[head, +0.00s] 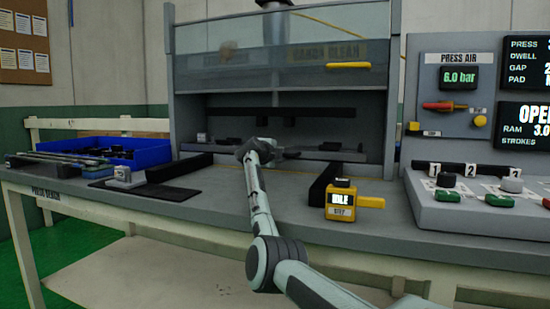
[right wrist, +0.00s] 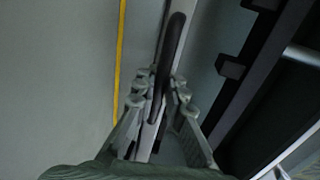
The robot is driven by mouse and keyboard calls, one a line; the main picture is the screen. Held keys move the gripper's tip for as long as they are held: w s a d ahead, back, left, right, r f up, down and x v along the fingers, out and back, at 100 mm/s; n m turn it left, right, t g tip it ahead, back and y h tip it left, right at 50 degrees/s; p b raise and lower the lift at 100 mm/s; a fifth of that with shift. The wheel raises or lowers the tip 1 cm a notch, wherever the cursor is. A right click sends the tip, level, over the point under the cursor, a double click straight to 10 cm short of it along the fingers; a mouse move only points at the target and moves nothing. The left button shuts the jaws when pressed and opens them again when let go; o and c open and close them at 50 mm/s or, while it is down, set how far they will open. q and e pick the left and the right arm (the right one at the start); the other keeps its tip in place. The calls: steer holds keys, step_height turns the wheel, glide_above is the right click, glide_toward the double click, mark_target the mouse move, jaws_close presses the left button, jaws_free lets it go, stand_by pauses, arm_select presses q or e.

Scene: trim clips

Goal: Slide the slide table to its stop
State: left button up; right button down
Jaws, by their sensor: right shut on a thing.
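The slide table (head: 346,157) appears as a low grey plate with dark blocks, inside the press opening at the back of the bench. My right arm reaches up the middle of the head view to its front edge. In that view the right gripper's fingers are too small and covered to make out. In the right wrist view my right gripper (right wrist: 162,100) has its fingers on either side of a dark bar handle (right wrist: 174,45) and is shut on it. The table's stop cannot be made out. My left gripper is not in view.
Dark rails (head: 322,184) flank the opening's front. A blue bin (head: 137,151) sits at left and a control panel (head: 470,208) at right. The clear guard with a yellow handle (head: 348,65) is above the opening.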

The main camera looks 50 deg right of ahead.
steer(key=shift+d+r, duration=0.2)
steer(key=shift+d, duration=0.05)
steer(key=c, duration=1.6)
jaws_free()
steer(key=shift+w+d+f, duration=0.1)
steer(key=shift+o, duration=0.2)
steer(key=shift+a, duration=0.55)
steer(key=v, duration=1.1)
